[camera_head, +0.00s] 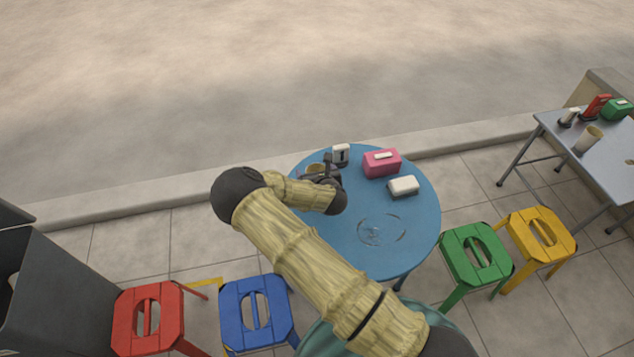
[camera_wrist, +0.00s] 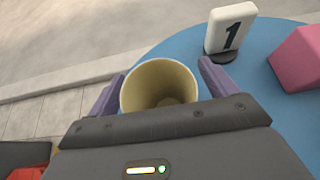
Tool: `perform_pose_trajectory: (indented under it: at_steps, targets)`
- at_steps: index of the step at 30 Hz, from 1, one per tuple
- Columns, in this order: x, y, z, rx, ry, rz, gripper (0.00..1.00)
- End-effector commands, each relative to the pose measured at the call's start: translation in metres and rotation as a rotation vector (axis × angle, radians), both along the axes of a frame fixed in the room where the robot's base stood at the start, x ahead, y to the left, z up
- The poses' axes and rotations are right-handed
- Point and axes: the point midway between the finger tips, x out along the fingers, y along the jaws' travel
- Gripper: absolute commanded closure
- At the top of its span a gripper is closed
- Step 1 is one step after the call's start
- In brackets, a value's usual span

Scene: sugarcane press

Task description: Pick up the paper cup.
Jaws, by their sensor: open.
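The paper cup (camera_wrist: 160,84) is pale cream and stands upright with its open top toward the wrist camera. In the head view only a bit of the cup (camera_head: 316,168) shows behind my gripper, on the round blue table (camera_head: 350,240). My gripper (camera_head: 325,170) is open. In the wrist view its two purple-grey fingers (camera_wrist: 160,88) lie on the left and right sides of the cup, with the cup between them. The lower part of the cup is hidden by the gripper body, so I cannot tell whether the fingers touch it.
A white number 1 sign (camera_wrist: 231,31) stands close to the right finger. A pink box (camera_head: 382,163) and a white block (camera_head: 403,185) are farther right on the table. Coloured stools, such as the green one (camera_head: 476,250), surround it. A side table (camera_head: 590,150) stands at right.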

Motion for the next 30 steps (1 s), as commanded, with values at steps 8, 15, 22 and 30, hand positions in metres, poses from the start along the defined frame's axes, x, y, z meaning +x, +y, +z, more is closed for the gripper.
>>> perform_pose_trajectory:
  at_steps: [8, 15, 22, 30]
  targets:
    - [0.0000, 0.0000, 0.0000, -0.001, 0.001, 0.000, 0.15]
    - [-0.0001, 0.0001, 0.0001, -0.001, 0.001, 0.000, 0.17]
    - [-0.0001, 0.0001, 0.0001, -0.001, 0.001, 0.000, 0.60]
    - [-0.0001, 0.0001, 0.0001, -0.001, 0.001, 0.000, 0.61]
